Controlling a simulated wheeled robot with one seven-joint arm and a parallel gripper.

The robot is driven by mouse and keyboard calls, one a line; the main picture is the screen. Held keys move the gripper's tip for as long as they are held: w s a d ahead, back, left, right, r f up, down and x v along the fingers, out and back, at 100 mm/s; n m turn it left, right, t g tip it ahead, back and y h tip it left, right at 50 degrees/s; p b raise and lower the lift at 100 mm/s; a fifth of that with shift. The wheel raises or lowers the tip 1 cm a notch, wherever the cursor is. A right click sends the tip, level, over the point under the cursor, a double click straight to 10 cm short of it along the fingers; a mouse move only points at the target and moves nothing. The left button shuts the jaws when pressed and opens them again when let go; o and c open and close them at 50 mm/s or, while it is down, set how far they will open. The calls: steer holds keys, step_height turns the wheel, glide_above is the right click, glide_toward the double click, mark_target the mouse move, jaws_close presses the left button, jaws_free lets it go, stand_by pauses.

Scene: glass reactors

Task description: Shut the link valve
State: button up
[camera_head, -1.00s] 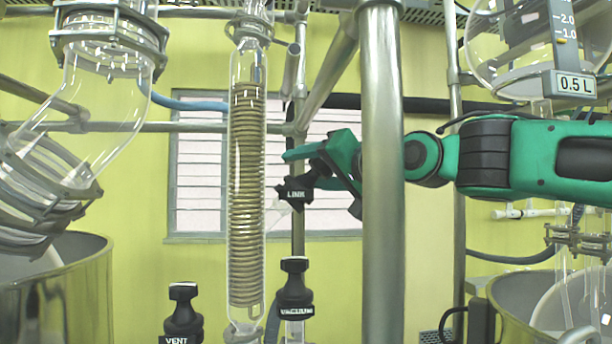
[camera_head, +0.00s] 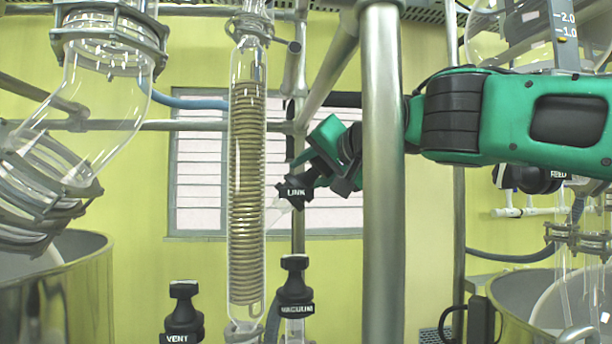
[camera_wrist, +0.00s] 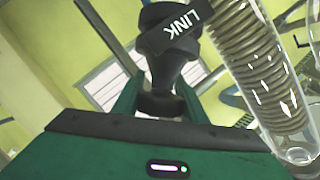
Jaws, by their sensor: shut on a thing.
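The link valve (camera_head: 296,192) is a black knob with a white "LINK" label, just right of the coiled glass condenser in the head view. In the wrist view the link valve (camera_wrist: 172,40) stands between my fingers, its label tilted. My gripper (camera_head: 318,165) is green and black and comes from the right, passing behind the steel post. It is shut on the link valve; the wrist view shows the fingers (camera_wrist: 160,98) on both sides of the knob's stem. Part of my wrist is hidden behind the post.
A steel post (camera_head: 382,240) stands in front of my arm. The glass condenser (camera_head: 247,200) is close left of the link valve. The vacuum valve (camera_head: 295,288) is below it and the vent valve (camera_head: 182,315) lower left. A feed valve (camera_head: 540,178) shows beneath my arm.

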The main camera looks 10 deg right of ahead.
steer(key=shift+w+d+f+m+g+h, duration=0.1)
steer(key=shift+d+f+m+g+h, duration=0.15)
steer(key=shift+m+h, duration=0.3)
steer(key=shift+d+f+m+g+h, duration=0.15)
steer(key=shift+m+g+h, duration=0.1)
steer(key=shift+m+h, duration=0.3)
steer(key=o, duration=1.1)
steer(key=shift+c, duration=0.2)
steer(key=shift+s+r, duration=0.15)
steer(key=shift+s, duration=0.15)
steer(key=v, duration=1)
